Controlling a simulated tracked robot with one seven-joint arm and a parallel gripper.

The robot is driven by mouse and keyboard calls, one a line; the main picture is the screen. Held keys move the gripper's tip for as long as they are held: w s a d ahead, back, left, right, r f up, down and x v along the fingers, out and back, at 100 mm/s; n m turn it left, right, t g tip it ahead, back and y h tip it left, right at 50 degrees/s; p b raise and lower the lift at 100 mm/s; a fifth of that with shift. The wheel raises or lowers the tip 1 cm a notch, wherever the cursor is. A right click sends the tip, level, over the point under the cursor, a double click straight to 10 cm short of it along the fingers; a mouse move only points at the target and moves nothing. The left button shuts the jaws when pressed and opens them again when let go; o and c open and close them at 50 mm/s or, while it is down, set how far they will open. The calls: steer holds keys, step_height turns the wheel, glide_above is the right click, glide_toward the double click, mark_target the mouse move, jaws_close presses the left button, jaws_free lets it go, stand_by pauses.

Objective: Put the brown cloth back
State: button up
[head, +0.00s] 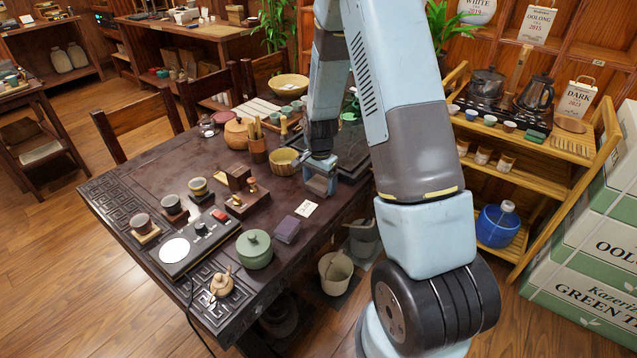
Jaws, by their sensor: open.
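I cannot clearly make out a brown cloth in the head view. A small dark purple-grey square item (287,230), perhaps a folded cloth, lies near the front edge of the dark carved tea table (150,180), right of the green lidded pot. My gripper (319,188) is open and points down over the table's right part, behind and right of that item and apart from it. I see nothing held in it. My arm hides part of the table's right end.
A green lidded pot (254,249), a black scale (187,243), a wooden stamp block (242,200), a yellow bowl (284,161) and a white card (306,208) stand or lie around. A wooden shelf (540,150) with kettles is at right. The table's left-middle is clear.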

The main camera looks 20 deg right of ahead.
steer(key=shift+s+d, duration=0.2)
steer(key=shift+s, duration=0.05)
step_height(320, 180, up, 12)
step_height(320, 180, up, 10)
steer(key=n+t, duration=0.1)
steer(key=n, duration=0.1)
glide_above(320, 183)
steer(key=s, duration=0.5)
steer(key=s+r+n+t, duration=0.2)
steer(key=s+r+n, duration=0.2)
steer(key=s+r, duration=0.4)
steer(key=s+r+n+t, duration=0.2)
steer(key=s+r+n, duration=0.2)
steer(key=s+r, duration=0.4)
steer(key=s, duration=0.7)
steer(key=shift+s+a+r+n, duration=0.15)
steer(key=shift+r+n, duration=0.05)
steer(key=shift+n, duration=0.2)
